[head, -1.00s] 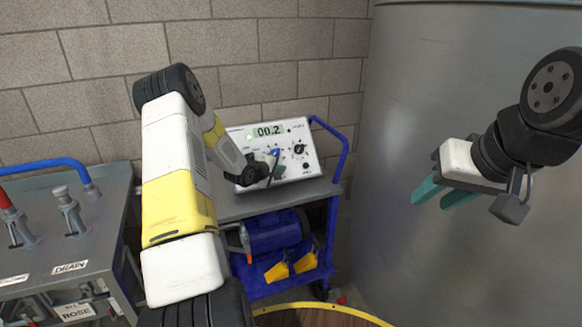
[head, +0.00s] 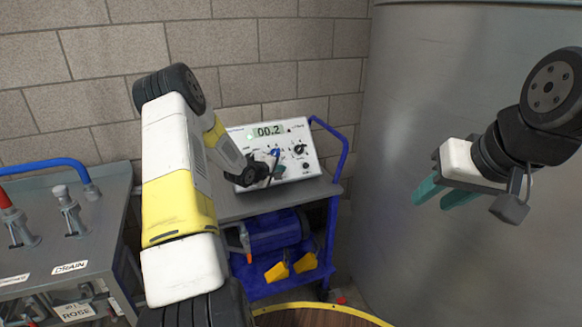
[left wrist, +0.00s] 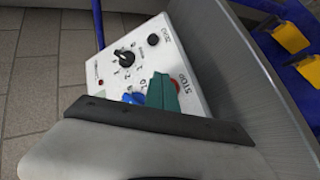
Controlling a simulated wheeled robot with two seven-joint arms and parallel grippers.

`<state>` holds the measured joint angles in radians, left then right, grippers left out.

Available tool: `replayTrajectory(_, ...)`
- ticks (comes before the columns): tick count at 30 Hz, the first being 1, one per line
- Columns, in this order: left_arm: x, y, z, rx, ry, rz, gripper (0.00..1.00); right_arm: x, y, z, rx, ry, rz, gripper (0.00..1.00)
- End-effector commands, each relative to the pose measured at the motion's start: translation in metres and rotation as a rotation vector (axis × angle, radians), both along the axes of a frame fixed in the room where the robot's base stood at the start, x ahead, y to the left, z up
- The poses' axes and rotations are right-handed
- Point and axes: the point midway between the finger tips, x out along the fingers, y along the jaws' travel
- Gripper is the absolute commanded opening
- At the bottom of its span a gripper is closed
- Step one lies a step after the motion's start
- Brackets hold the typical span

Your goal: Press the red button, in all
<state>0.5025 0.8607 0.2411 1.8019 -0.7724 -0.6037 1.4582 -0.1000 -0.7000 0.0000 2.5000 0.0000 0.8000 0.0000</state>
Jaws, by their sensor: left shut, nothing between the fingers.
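The red button (left wrist: 176,86) is on the sloping face of a white control box (head: 313,165), beside the word STOP in the left wrist view. In the head view my left gripper hides it. My left gripper (head: 275,172) is shut and empty, in front of the box's lower left part. In the left wrist view its teal fingertips (left wrist: 162,92) overlap the button's edge; I cannot tell whether they touch it. My right gripper (head: 443,192) hangs open and empty at the right, in front of the steel tank, away from the box.
The box has a display reading 00.2 (head: 268,131), a black dial (left wrist: 127,59), a blue button (left wrist: 133,98) and a black knob (left wrist: 153,40). It stands on a blue-framed cart (head: 335,200). A steel tank (head: 400,80) is at right, a valve bench (head: 90,230) at left.

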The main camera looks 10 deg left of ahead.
Motion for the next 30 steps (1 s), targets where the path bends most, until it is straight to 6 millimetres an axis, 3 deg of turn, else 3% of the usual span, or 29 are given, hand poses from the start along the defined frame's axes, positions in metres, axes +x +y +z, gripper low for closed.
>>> replayTrajectory(30, 0.0050, 0.0035, -0.0061, 0.000, 0.001, 0.000, 0.00, 0.0000, 0.0000, 0.0000, 0.000, 0.000, 0.000, 0.36)
